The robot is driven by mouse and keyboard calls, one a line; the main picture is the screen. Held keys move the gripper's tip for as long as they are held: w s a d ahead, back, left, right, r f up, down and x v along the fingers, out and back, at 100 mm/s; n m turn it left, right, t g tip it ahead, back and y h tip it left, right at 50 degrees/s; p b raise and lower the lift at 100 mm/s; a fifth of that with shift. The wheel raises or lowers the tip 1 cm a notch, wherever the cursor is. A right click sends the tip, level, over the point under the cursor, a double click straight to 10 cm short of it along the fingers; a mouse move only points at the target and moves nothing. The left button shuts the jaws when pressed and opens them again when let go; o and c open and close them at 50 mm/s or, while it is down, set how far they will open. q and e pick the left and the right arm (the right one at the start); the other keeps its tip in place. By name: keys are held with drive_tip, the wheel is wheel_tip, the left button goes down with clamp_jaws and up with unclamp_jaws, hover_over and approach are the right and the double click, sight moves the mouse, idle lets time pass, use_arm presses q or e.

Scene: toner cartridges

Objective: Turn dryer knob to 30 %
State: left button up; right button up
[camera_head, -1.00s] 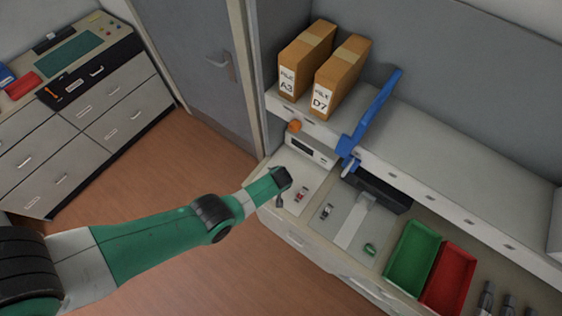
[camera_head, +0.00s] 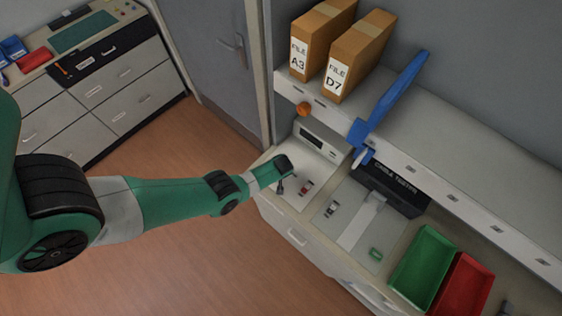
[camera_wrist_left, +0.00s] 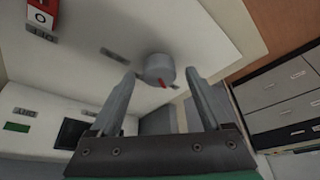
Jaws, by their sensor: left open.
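The knob (camera_wrist_left: 159,67) is a short grey cylinder with a red mark on its lower edge in the left wrist view. It stands on a pale panel (camera_wrist_left: 110,25). My left gripper (camera_wrist_left: 161,74) is open, and its two fingers point toward the knob, one on each side of it in the picture. I cannot tell whether the fingertips touch it. In the head view my left gripper (camera_head: 280,187) is over the white device (camera_head: 298,165) at the left end of the bench, where I cannot make out the knob. My right gripper is not in view.
A red switch (camera_wrist_left: 42,14) sits by an OFF label (camera_wrist_left: 41,34), and a dark display (camera_wrist_left: 71,133) shows lower left. Green (camera_head: 424,255) and red (camera_head: 464,284) trays stand to the right.

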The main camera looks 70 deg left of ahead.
use_arm(q)
clamp_jaws()
idle(0.5)
